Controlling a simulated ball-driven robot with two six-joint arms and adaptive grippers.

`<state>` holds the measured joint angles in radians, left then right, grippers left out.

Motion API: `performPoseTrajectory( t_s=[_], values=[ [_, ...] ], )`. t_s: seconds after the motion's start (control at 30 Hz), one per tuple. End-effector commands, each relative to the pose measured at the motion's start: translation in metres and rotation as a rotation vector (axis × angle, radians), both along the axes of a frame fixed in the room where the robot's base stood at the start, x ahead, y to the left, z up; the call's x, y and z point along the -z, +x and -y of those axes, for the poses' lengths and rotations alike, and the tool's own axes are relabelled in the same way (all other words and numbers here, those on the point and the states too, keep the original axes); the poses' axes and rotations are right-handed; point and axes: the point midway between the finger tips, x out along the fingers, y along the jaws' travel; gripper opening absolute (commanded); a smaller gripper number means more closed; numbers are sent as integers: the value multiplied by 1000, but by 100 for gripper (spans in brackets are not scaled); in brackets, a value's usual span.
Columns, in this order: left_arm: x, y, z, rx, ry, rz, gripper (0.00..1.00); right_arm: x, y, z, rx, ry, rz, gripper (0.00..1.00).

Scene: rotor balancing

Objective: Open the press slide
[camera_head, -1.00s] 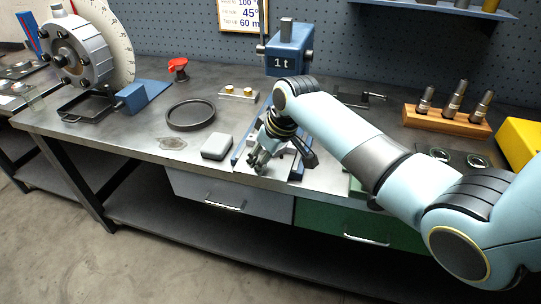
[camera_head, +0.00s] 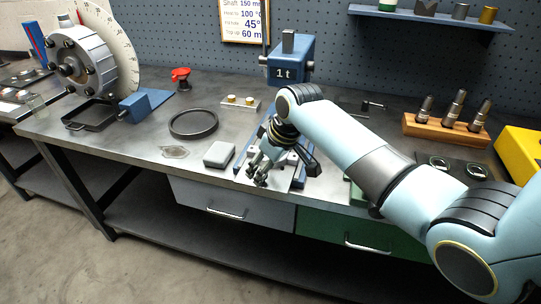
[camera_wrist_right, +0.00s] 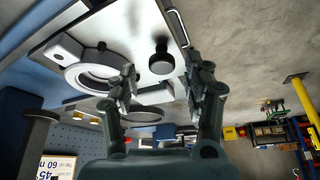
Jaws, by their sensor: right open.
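The press has a blue head marked "1 t" (camera_head: 289,68) at the back of the bench. Its pale slide plate (camera_head: 300,176) on the blue base is partly covered by my right arm. In the right wrist view the plate carries a metal ring (camera_wrist_right: 92,75). A black round knob (camera_wrist_right: 161,60) stands near the plate's edge. My right gripper (camera_head: 262,178) is open and empty at the press's front left. In the wrist view its fingers (camera_wrist_right: 161,84) lie either side of the knob's line; contact is not visible. My left gripper is out of view.
A grey box (camera_head: 219,154) and a black round tray (camera_head: 193,124) lie left of the press. The bench's front edge and a grey drawer (camera_head: 232,203) are just below the gripper. A wooden tool block (camera_head: 444,130) stands to the right.

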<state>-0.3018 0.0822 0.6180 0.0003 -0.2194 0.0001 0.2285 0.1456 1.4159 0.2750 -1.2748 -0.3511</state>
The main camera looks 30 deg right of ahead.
Motion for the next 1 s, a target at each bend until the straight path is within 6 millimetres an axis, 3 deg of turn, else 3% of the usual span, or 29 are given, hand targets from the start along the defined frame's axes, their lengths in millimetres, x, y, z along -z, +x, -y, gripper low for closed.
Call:
performPoseTrajectory(
  t_s=[0.3,0.5,1.0],
  values=[
    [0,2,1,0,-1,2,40,-63,-24,9,-1,-2,4,51],
    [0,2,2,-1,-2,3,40,-92,-36,12,0,-2,3,51],
    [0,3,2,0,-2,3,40,-101,-40,13,0,0,1,51]
  ],
)
